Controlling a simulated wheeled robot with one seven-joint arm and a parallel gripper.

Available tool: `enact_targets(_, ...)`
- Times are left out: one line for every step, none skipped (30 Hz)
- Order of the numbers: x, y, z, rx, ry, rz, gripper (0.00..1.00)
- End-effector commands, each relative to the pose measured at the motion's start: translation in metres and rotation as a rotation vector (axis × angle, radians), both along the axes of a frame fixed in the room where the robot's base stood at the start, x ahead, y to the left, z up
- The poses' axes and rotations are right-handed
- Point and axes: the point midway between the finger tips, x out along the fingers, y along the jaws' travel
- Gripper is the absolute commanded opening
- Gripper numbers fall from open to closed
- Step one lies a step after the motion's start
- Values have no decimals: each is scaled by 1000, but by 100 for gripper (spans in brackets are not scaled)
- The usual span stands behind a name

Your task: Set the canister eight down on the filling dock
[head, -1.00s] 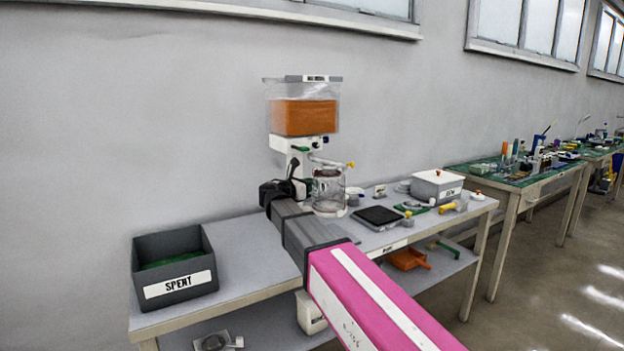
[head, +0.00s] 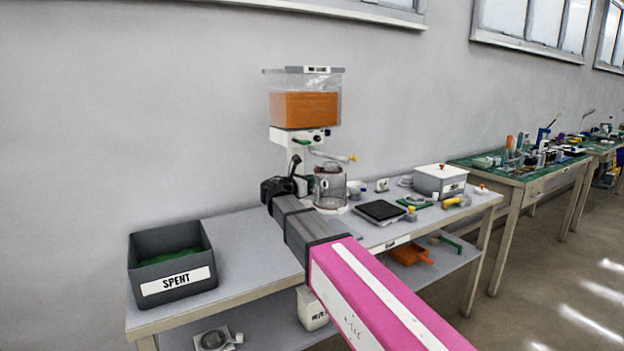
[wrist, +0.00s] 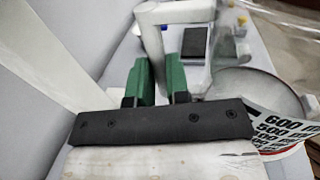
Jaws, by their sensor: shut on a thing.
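A clear canister (head: 330,189) stands upright beneath the spout of a white dispenser (head: 296,150) whose clear hopper (head: 305,108) holds orange contents. A number eight is not legible on it. In the wrist view the canister wall (wrist: 285,128) shows at the right, with a printed millilitre scale. My gripper (wrist: 165,72) has green fingers closed about a pale handle (wrist: 152,45). In the head view my gripper (head: 292,180) is just left of the canister, dark and partly hidden. Whether the canister's base touches the dock cannot be told.
A grey bin (head: 172,275) marked SPENT stands at the table's left. A black pad (head: 380,211) lies right of the canister, with small tools and a grey lidded box (head: 440,182) further right. The table (head: 245,255) between the bin and my arm is bare.

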Motion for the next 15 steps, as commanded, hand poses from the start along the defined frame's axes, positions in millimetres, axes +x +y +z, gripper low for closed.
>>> enact_targets(0,0,-5,-3,1,0,0)
enact_targets(0,0,-7,-3,1,0,0)
enact_targets(0,0,-10,-3,1,0,0)
enact_targets(0,0,-13,-3,1,0,0)
enact_targets(0,0,-15,-3,1,0,0)
enact_targets(0,0,-19,-2,1,0,0)
enact_targets(0,0,-21,-2,1,0,0)
enact_targets(0,0,-24,-2,1,0,0)
enact_targets(0,0,-28,-3,1,0,0)
enact_targets(0,0,-30,-3,1,0,0)
enact_targets(0,0,-33,-3,1,0,0)
enact_targets(0,0,-36,-3,1,0,0)
enact_targets(0,0,-38,-4,1,0,0)
enact_targets(0,0,-40,-3,0,0,0)
enact_targets(0,0,-43,-3,0,0,0)
